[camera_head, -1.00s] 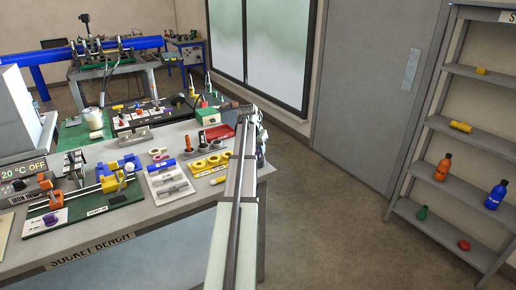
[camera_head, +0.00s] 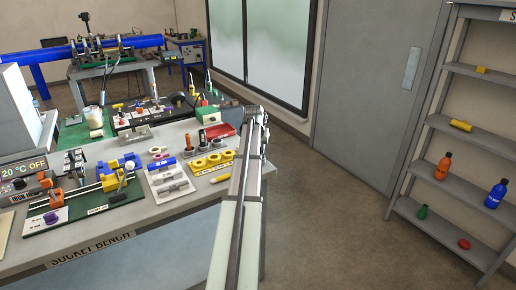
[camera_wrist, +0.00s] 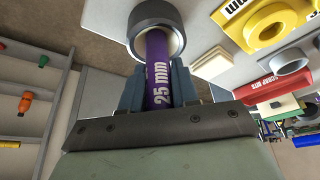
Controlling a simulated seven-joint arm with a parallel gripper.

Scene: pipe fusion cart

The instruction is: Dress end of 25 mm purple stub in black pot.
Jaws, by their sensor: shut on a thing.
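My gripper (camera_wrist: 160,88) is shut on the purple stub (camera_wrist: 155,58), which carries a white "25 mm" label. In the wrist view the stub runs up from between the fingers to a round dark-and-grey pot (camera_wrist: 178,43). The stub's far end overlaps the pot's open mouth and seems to be at or inside it; how deep it sits I cannot tell. In the head view my arm reaches over the right end of the socket bench (camera_head: 120,237), and its links hide the stub and the fingers.
Yellow rings (camera_head: 214,161) stand on the bench left of my arm; they also show in the wrist view (camera_wrist: 265,28). A red scrap tray (camera_head: 219,131) lies behind them. Shelves with bottles (camera_head: 442,168) stand at the right, with open floor between.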

